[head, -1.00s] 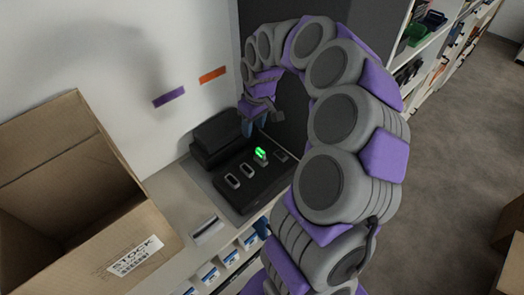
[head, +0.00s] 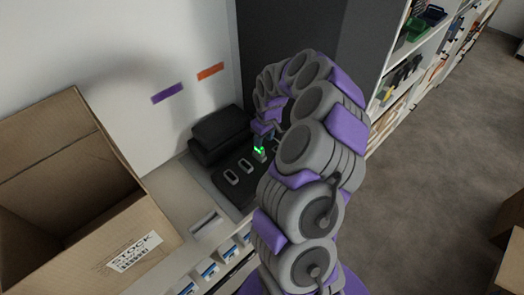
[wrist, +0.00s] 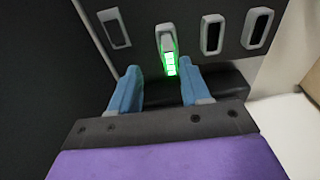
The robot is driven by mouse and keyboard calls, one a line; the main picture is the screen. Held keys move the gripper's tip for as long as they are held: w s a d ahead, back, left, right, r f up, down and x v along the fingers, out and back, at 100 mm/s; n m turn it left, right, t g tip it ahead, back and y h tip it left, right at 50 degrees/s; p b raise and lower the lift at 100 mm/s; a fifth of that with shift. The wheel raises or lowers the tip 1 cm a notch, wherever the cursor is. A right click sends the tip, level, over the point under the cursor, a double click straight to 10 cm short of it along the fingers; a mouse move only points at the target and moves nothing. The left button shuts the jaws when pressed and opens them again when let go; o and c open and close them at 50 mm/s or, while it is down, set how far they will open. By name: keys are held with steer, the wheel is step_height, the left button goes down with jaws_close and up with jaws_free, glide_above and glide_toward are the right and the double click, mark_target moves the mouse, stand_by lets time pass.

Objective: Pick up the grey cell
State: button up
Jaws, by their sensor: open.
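The grey cell (head: 260,157), with a bright green light, stands in a slot of the black charging dock (head: 236,190). In the wrist view the grey cell (wrist: 167,46) shows its lit green bars facing my gripper. My gripper (wrist: 160,69) is open and empty. Its two blue fingers are spread to the left and right of the cell's line, with the cell just beyond their tips. In the head view my gripper is close above the cell and partly hidden by my arm.
Empty slots (head: 231,177) sit beside the cell. An open cardboard box (head: 150,232) stands left on the shelf (head: 178,195). A dark cabinet side (head: 290,45) rises behind my arm.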

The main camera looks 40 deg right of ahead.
mark_target(259, 151)
steer(key=shift+a+f, duration=0.1)
steer(key=shift+a, duration=0.3)
steer(key=shift+w+a+f, duration=0.2)
steer(key=shift+a+f, duration=0.65)
steer(key=shift+f, duration=0.05)
steer(key=f, duration=0.1)
steer(key=d+f, duration=0.1)
steer(key=f, duration=0.1)
steer(key=shift+w+d+f, duration=0.15)
steer(key=shift+w+d, duration=0.1)
steer(key=shift+w, duration=0.15)
steer(key=shift+d+f, duration=0.1)
steer(key=shift+d, duration=0.2)
steer(key=shift+a, duration=0.8)
steer(key=c, duration=0.5)
steer(key=shift+d, duration=0.1)
steer(key=c, duration=0.3)
steer(key=shift+d, duration=0.3)
jaws_close()
